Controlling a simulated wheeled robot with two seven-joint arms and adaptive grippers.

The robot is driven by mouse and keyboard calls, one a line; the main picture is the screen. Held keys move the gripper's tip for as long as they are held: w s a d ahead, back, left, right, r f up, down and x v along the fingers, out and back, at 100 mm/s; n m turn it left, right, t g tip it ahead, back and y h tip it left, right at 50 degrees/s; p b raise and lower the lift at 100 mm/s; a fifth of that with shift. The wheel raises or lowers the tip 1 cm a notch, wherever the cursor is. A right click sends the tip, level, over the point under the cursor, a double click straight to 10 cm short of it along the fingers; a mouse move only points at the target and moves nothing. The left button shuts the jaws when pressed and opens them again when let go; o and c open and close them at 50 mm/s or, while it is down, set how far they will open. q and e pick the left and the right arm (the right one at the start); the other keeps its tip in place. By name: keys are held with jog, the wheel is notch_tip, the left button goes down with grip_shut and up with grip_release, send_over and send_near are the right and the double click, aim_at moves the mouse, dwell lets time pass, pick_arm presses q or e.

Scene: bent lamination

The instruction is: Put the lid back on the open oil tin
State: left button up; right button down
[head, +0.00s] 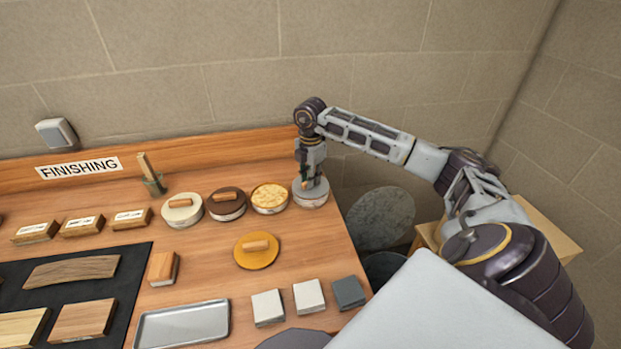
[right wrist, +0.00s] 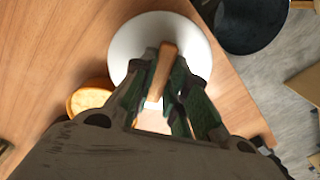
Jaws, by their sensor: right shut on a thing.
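The open tin (head: 270,197) stands in the row of round tins at the back of the bench, its yellowish contents showing; part of it shows in the right wrist view (right wrist: 88,98). A loose yellow lid (head: 257,257) with a wooden handle lies on the bench in front of the row. My right gripper (head: 309,184) points down over the rightmost tin (head: 311,199), which has a pale grey top. In the right wrist view my right gripper (right wrist: 160,95) is shut on the wooden handle (right wrist: 164,68) of that pale lid (right wrist: 140,38). My left gripper is not in view.
A cream-lidded tin (head: 182,217) and a brown-lidded tin (head: 227,209) stand left of the open tin. Several small blocks and a metal tray (head: 182,325) lie at the front. A brush holder (head: 154,184) stands behind. Bare bench surrounds the yellow lid.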

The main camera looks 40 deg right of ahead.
jog(key=c, duration=0.9)
grip_release()
jog(key=shift+o, duration=0.2)
jog(key=shift+r, duration=0.15)
jog(key=shift+r+p, duration=2.45)
jog(key=shift+r, duration=0.9)
grip_shut()
